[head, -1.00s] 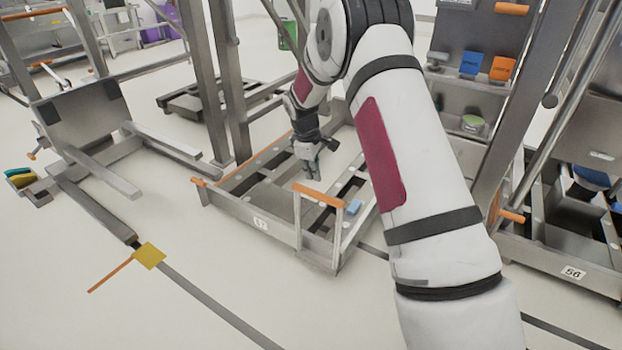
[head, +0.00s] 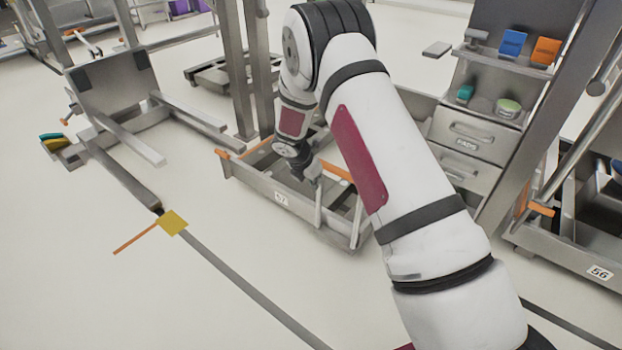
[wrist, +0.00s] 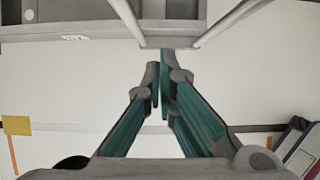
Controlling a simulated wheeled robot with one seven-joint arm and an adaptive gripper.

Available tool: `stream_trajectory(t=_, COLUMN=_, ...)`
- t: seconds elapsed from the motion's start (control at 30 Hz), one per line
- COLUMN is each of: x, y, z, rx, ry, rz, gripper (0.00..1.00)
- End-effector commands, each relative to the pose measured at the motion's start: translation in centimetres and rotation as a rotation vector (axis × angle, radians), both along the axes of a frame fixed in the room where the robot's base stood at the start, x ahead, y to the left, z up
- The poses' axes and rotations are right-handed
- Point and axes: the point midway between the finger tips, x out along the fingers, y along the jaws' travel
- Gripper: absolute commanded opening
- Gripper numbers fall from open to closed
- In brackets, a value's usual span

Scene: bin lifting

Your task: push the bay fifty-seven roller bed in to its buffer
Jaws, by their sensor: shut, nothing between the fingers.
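The bay fifty-seven roller bed (head: 262,188) is a low grey metal frame with a "57" label (head: 281,198) on its side. An upright push handle with an orange crossbar (head: 339,172) stands at its near end, partly hidden by my arm. My gripper (head: 314,174) is shut and empty, close to the handle's top. In the wrist view, the closed fingertips (wrist: 160,72) point at the bed's grey edge (wrist: 90,26), between two pale handle posts; I cannot tell whether they touch. The buffer cannot be made out.
A yellow floor plate with an orange bar (head: 173,223) lies on a grey floor strip at left. A grey drawer unit (head: 470,140) stands behind my arm. The bay fifty-six bed (head: 575,255) is at right. Steel uprights (head: 243,75) rise behind the bed. Front floor is clear.

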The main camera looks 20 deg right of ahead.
Motion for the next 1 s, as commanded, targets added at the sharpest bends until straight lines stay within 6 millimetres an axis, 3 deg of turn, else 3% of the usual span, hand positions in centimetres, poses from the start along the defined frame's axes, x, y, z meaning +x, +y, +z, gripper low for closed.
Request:
stream_trajectory(t=0.1, x=0.5, y=-0.9, z=-2.4, rx=0.0, ry=0.0, rz=-0.001, gripper=0.0)
stream_trajectory(t=0.4, x=2.5, y=-3.7, z=-1.2, rx=0.001, ry=-0.001, rz=-0.003, gripper=0.0)
stream_trajectory(t=1.0, x=2.8, y=-4.1, z=-1.0, rx=0.0, ry=0.0, rz=-0.001, gripper=0.0)
